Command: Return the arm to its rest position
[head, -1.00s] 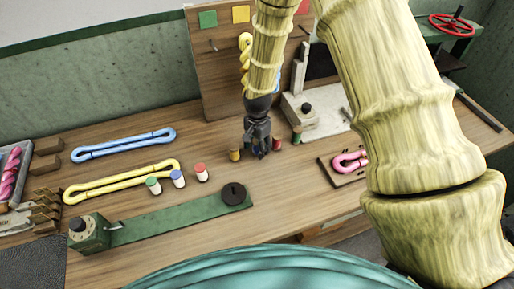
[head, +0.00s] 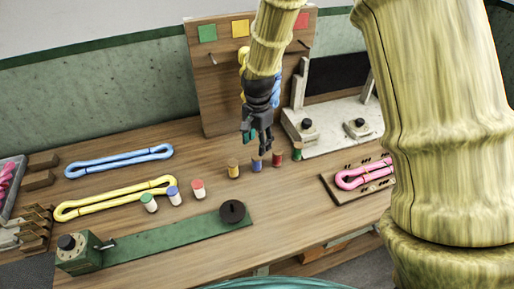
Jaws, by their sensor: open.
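My arm comes down from the top of the head view, with its yellow bamboo-like links at the top middle and right. My gripper (head: 257,143) is dark, points downward and is open, with nothing seen between its fingers. It hangs in front of the wooden pegboard (head: 222,100), above the table (head: 235,200). Just below it stand small spools: a yellow one (head: 233,168), a blue one (head: 256,164), a red one (head: 277,159) and a green one (head: 298,151). I see no contact between the gripper and the spools.
A blue skein (head: 118,160) and a yellow skein (head: 115,198) lie at left. White spools with coloured tops (head: 173,195) stand near a green bar device (head: 160,237). A pink skein (head: 362,175) lies on a board at right, near a grey-white stand (head: 340,125).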

